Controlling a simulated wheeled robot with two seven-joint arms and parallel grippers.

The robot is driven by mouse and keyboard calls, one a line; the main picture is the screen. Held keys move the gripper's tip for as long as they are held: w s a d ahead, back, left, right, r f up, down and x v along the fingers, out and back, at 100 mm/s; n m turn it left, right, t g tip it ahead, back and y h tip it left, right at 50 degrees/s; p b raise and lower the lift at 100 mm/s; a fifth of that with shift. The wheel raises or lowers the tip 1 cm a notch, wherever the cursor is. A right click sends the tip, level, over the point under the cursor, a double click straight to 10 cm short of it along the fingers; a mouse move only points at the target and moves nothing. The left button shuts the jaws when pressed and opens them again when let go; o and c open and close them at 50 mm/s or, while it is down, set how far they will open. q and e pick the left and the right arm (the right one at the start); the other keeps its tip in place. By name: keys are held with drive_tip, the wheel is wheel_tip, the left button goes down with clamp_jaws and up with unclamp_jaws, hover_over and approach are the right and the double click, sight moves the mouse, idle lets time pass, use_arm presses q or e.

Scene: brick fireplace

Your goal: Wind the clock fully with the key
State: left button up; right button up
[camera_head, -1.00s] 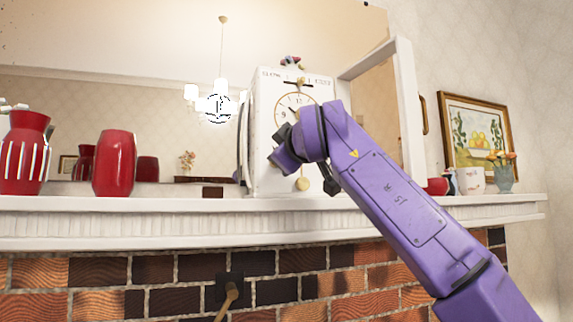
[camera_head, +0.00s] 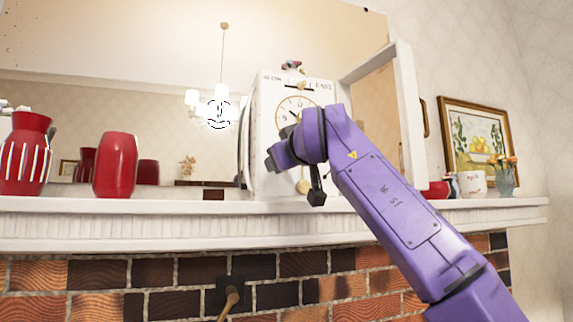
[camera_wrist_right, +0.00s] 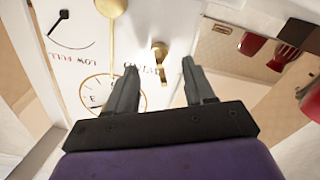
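The white clock (camera_head: 266,115) stands on the mantel, its round dial (camera_head: 290,108) partly hidden by my right arm (camera_head: 385,195). The right wrist view shows the clock's front (camera_wrist_right: 85,75) upside down, with a gold pendulum (camera_wrist_right: 111,35) and a LOW/FULL gauge. The gauge's black needle (camera_wrist_right: 57,22) points down-left in that view. A gold key-like piece (camera_wrist_right: 159,52) is at the clock's front. My right gripper (camera_wrist_right: 159,76) is open, its fingers apart on either side of that piece's line, with no clear contact. My left gripper is not in view.
Red vases (camera_head: 115,165) stand left of the clock on the white mantel (camera_head: 130,225). A white mug (camera_head: 470,183) and a flower vase (camera_head: 505,178) stand at right. A white frame edge (camera_head: 408,120) rises beside the clock. Brickwork (camera_head: 150,270) lies below.

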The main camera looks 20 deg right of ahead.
drive_tip(key=shift+w, duration=0.1)
idle(0.4)
drive_tip(key=shift+s+f+b, duration=0.15)
drive_tip(key=shift+s+b, duration=0.4)
drive_tip(key=shift+s, duration=0.05)
drive_tip(key=s+b, duration=0.3)
drive_tip(key=s, duration=0.3)
drive_tip(key=shift+d, duration=0.1)
